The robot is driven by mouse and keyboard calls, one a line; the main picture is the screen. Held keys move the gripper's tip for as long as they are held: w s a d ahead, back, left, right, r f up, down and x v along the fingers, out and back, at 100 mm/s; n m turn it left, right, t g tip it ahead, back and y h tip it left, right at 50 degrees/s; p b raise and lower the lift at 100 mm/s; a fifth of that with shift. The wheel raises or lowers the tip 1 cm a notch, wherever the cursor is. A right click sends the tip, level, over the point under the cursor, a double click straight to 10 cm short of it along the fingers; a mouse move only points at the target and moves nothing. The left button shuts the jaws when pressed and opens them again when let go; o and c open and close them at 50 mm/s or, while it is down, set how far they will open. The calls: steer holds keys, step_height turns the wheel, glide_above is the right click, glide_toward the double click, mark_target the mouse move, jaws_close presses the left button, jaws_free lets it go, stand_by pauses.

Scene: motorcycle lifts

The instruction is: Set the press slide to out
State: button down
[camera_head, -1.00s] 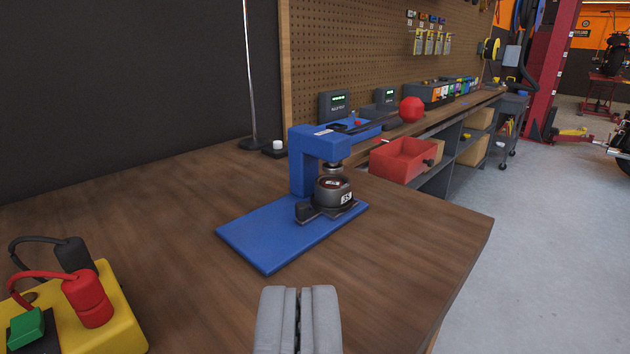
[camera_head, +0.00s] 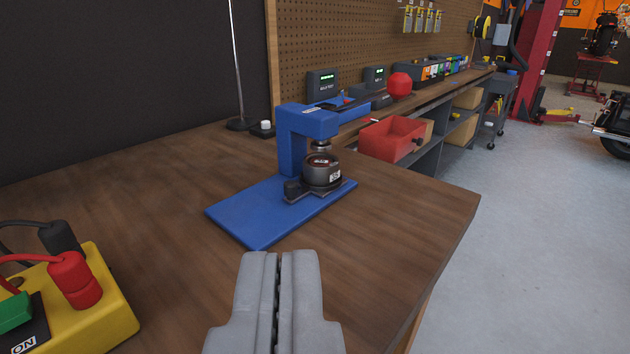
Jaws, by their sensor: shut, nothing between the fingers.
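A blue press (camera_head: 306,124) stands on the wooden workbench, with a flat blue base plate (camera_head: 250,222). Under its head sits a dark round part (camera_head: 322,172) with a white label, on a dark slide (camera_head: 333,191) with a black block-like knob (camera_head: 295,189) at its front left. The press ram is just above the round part; whether they touch I cannot tell. My gripper (camera_head: 282,258) is shut and empty, in front of the press at the bottom centre, apart from it.
A yellow box (camera_head: 112,300) with red and black plugs and a green switch is at the lower left. The bench top (camera_head: 405,215) right of the press is clear.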

steer(key=c, duration=1.7)
jaws_free()
steer(key=o, duration=0.3)
steer(key=shift+w+r, duration=0.15)
steer(key=shift+w, duration=0.15)
steer(key=shift+o, duration=0.5)
steer(key=w+r+n+g, duration=0.2)
steer(key=w+n+g, duration=0.2)
steer(key=w, duration=0.4)
steer(key=shift+w+r+n, duration=0.15)
steer(key=shift+r+n, duration=0.25)
steer(key=shift+n, duration=0.4)
steer(key=n+g, duration=1.3)
steer(key=n, duration=0.5)
glide_above(290, 183)
step_height(290, 183, down, 17)
steer(key=shift+r, duration=0.1)
